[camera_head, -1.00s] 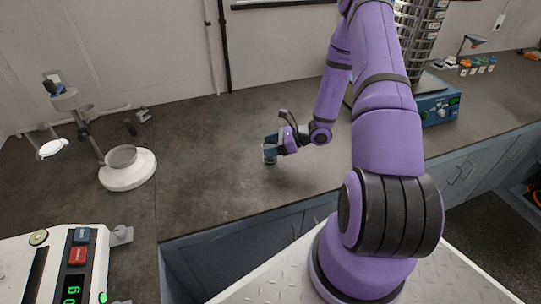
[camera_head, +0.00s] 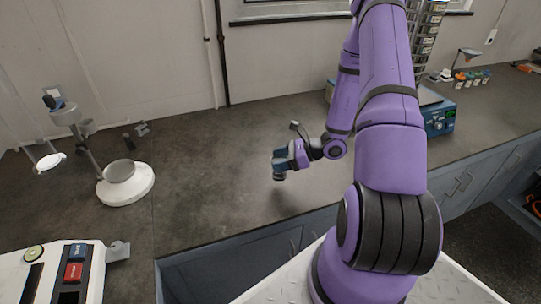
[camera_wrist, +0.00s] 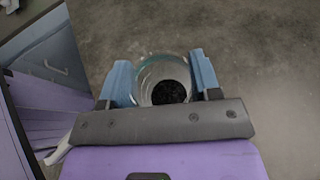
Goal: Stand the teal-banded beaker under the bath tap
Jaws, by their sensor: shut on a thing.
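My gripper (camera_head: 281,164) is shut on a clear glass beaker with a teal rim band, which shows in the wrist view (camera_wrist: 162,68) between the two blue fingers. Dark, grainy material lies in the bottom of the beaker. In the head view the beaker (camera_head: 279,176) hangs just below the fingers and looks roughly upright, above the grey bench (camera_head: 215,195). I cannot make out a bath or its tap for certain in either view.
A white-based stand with a grey cup (camera_head: 125,190) is at the left. A white balance (camera_head: 95,285) is at the lower left. A blue instrument (camera_head: 440,122) with a tall column is at the back right. The bench's middle is clear.

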